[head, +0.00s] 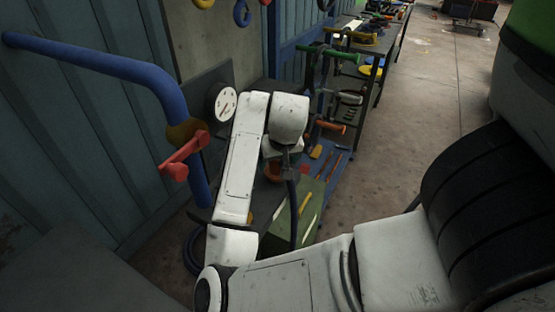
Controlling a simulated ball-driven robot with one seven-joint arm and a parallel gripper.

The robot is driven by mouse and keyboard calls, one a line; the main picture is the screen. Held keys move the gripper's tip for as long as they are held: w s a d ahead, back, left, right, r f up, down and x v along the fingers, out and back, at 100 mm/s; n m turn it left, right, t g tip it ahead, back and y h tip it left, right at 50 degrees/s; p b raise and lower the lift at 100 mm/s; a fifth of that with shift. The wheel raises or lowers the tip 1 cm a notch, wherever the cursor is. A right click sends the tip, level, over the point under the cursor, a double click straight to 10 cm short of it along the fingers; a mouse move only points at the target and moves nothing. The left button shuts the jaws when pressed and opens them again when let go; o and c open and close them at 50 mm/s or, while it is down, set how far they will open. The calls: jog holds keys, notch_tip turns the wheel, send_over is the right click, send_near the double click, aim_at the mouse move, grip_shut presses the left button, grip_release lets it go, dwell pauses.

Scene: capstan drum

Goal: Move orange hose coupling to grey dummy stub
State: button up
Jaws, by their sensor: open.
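My gripper (287,163) is small and dark below the white wrist of my arm, and mostly hidden by it. Its jaws are open. A small orange-red part (303,169) shows right beside it and may be the orange hose coupling; I cannot tell whether they touch. A dark hose (293,215) hangs down from just below the gripper. I cannot make out the grey dummy stub; my arm covers part of the bench area.
A blue pipe (100,62) with a red valve handle (184,150) stands at left, near a round white gauge (224,104). A green box (312,205) lies below the gripper. Tool-laden shelves (345,75) run along the wall. Concrete floor (425,80) is open at right.

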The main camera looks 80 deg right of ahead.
jog(key=p+v, duration=0.1)
jog(key=v, duration=0.9)
jog(key=shift+r, duration=0.25)
jog(key=shift+s+a, duration=0.1)
jog(key=shift+s, duration=0.05)
